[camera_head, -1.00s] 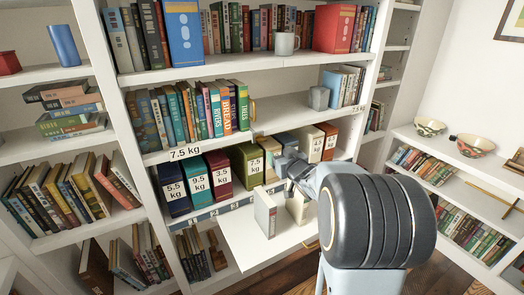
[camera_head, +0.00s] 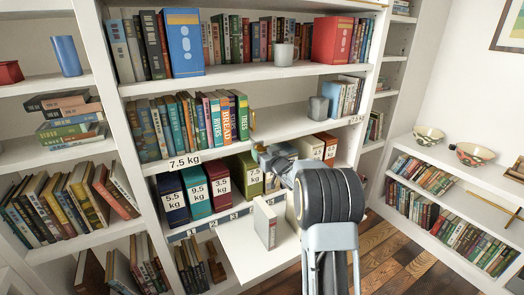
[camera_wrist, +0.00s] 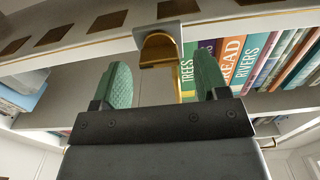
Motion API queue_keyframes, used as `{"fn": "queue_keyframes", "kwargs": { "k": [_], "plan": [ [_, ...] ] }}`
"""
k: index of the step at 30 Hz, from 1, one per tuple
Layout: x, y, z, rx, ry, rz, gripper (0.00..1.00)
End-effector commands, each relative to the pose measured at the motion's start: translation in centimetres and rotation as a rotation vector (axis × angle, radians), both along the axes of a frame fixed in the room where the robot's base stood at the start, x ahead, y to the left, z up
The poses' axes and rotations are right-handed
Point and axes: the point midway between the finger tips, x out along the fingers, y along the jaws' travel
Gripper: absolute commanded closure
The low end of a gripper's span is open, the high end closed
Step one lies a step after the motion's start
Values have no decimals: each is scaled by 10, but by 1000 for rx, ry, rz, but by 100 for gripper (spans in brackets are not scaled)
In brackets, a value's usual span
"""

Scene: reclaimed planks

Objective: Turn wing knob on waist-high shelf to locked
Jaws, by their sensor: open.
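A brass piece (camera_head: 252,119) stands at the right end of the book row on the middle shelf (camera_head: 290,123). In the wrist view this brass piece (camera_wrist: 160,56) has a bent shape and sits by a small grey plate at the board's edge. It may be the wing knob; no lock marking is readable. My gripper (camera_head: 259,151) is below and close to it, by the shelf's front edge. In the wrist view my gripper (camera_wrist: 163,82) is open, its green finger pads apart on either side of the brass piece. I cannot tell whether they touch it.
Books (camera_head: 195,125) stand right beside the brass piece. Weight-labelled boxes (camera_head: 221,174) fill the shelf below. A pale book-like block (camera_head: 265,223) stands on a white board (camera_head: 245,252) jutting out under my arm. A grey cup (camera_head: 318,107) stands farther right on the middle shelf.

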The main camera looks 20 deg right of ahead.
Motion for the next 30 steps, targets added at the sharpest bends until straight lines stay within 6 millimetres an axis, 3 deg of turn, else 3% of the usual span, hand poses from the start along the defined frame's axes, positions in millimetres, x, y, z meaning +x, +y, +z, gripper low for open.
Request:
{"fn": "queue_keyframes", "kwargs": {
  "k": [6, 17, 30],
  "plan": [
    [15, 2, 0, 0, 0, 0, 32],
    [17, 2, 0, 0, 0, 0, 33],
    [17, 2, 0, 0, 0, 0, 75]
  ]
}}
